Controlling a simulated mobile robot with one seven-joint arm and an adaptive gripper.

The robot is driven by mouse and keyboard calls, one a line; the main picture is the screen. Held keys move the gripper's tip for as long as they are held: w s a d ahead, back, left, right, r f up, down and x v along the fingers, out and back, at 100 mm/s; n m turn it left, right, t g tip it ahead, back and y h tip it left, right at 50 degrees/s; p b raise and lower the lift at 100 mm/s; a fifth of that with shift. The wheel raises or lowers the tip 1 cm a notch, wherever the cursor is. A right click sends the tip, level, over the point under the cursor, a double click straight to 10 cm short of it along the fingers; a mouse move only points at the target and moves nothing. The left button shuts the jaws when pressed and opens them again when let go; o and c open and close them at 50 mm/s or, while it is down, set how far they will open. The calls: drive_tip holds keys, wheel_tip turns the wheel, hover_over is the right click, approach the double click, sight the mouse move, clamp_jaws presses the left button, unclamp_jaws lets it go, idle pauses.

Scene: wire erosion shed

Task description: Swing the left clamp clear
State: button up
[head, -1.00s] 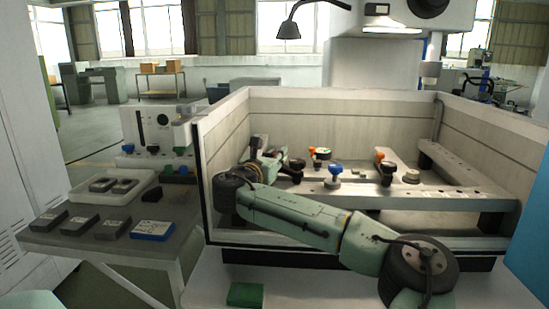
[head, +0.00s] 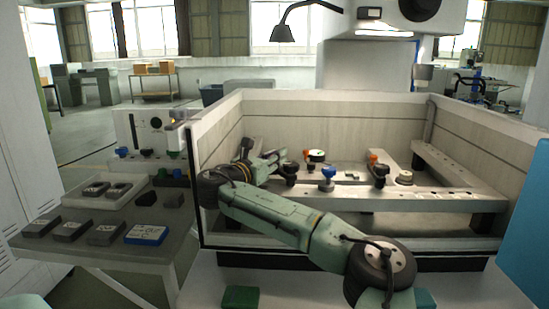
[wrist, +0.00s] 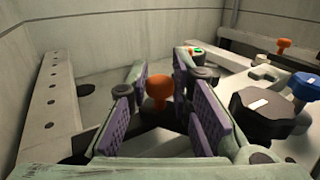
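The left clamp's orange knob (wrist: 158,88) stands upright between my gripper's two fingers in the wrist view, over a dark clamp body. My gripper (wrist: 160,108) is open, its purple pads on either side of the knob with visible gaps. In the head view my gripper (head: 268,162) is inside the tank at its left side, and I cannot make out the left knob there. The right clamp, also orange-knobbed (head: 373,156), stands further right on the rail; it also shows in the wrist view (wrist: 283,44).
A blue-knobbed part (head: 328,173) and a dark round part with a white label (wrist: 268,110) lie right of my gripper. A small orange-and-green part (head: 316,155) sits behind. Tank walls (head: 220,140) enclose the area. A side table (head: 60,252) holds several blocks.

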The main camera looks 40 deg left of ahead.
drive_tip(key=o, duration=0.4)
drive_tip(key=shift+c, duration=0.2)
drive_tip(key=s, duration=0.4)
drive_tip(key=s+d, duration=0.1)
drive_tip(key=s, duration=0.6)
drive_tip(key=shift+s+d, duration=0.35)
drive_tip(key=shift+s, duration=0.15)
drive_tip(key=shift+c, duration=0.5)
